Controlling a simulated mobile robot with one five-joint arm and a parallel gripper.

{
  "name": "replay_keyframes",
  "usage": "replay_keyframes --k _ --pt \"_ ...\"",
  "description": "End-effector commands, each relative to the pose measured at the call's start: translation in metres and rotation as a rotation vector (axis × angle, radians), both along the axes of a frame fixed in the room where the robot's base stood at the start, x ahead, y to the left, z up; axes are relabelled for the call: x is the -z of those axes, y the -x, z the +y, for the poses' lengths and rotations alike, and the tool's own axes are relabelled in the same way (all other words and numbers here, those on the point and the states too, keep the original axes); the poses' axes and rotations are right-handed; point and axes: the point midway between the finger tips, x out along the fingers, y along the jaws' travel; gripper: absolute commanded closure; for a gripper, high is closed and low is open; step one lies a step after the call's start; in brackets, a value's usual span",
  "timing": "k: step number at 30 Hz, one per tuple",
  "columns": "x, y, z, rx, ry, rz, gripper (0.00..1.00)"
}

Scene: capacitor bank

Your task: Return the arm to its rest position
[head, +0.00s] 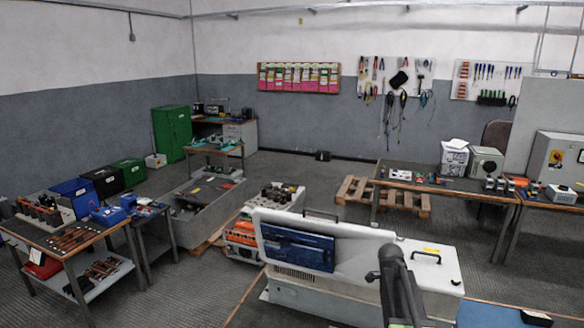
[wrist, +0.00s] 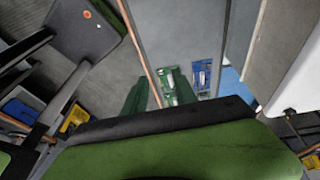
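My gripper (wrist: 158,82) shows in the wrist view as two dark green fingers beyond a broad green and black body. The fingers stand apart, with a clear gap between them and nothing held. Through and beyond the gap, a small green board-like item (wrist: 168,84) and a blue-and-white item (wrist: 202,74) show on a grey surface; contact with the fingers is not apparent. In the head view, a dark arm link, which looks like mine, rises at the bottom right of centre, in front of the white machine (head: 345,247). The gripper itself cannot be made out there.
A workbench (head: 448,184) with small parts stands at the right, beside a grey cabinet (head: 555,160). A wooden pallet (head: 352,192) lies behind the machine. A tool table (head: 30,232) stands at the left. Open floor (head: 190,290) lies between that table and the machine.

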Motion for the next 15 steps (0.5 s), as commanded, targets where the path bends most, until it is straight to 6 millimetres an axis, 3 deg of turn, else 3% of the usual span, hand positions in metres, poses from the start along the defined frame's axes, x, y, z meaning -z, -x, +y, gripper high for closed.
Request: replay_keyframes --k 1,3,6,10,15 --pt "0.047 0.017 0.041 -0.155 -0.044 0.01 0.66" --pt "0.079 0.036 0.092 -0.436 -0.119 0.033 0.66" --pt "0.103 0.064 0.147 -0.879 -0.224 0.063 0.66" --pt "0.099 0.09 0.173 -1.367 -0.309 0.081 0.66" --pt "0.097 0.091 0.183 -1.801 -0.338 0.101 0.66"
